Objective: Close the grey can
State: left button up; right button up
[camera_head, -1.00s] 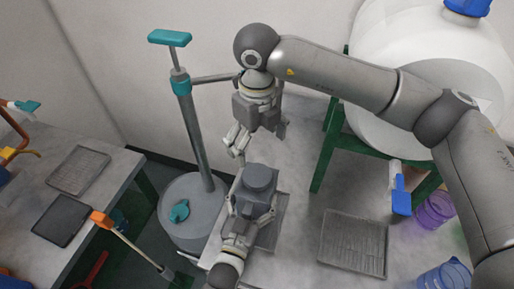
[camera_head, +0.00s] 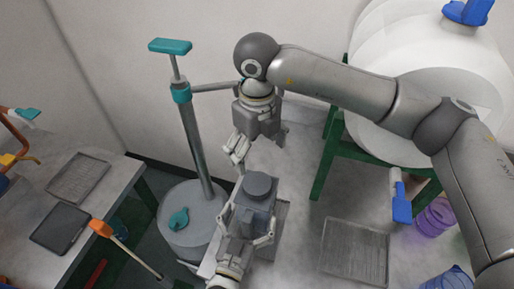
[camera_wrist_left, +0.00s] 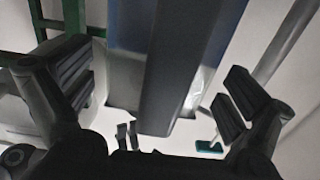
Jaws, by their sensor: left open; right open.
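The grey can (camera_head: 256,218) stands upright on the worktop in the head view, with a round dark grey cap (camera_head: 258,184) on top. I cannot tell whether the cap is fully seated. My left gripper (camera_head: 247,240) is open at the can's near side, its fingers spread to either side of the can's lower part. In the left wrist view, a grey-blue body (camera_wrist_left: 200,50), apparently the can, lies between the spread fingers with gaps on both sides. My right gripper (camera_head: 236,150) is open and empty, above and just behind the can.
A metal stand with a teal handle (camera_head: 170,46) rises at the left from a round grey drum (camera_head: 192,222). A perforated tray (camera_head: 355,252) lies to the right. A green frame (camera_head: 325,165) bears a large white tank (camera_head: 400,110). A blue-handled tool (camera_head: 401,205) is near it.

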pick_arm(q)
jog(key=v, duration=0.8)
jog(key=shift+s+a, duration=0.1)
jog(key=shift+s, duration=0.3)
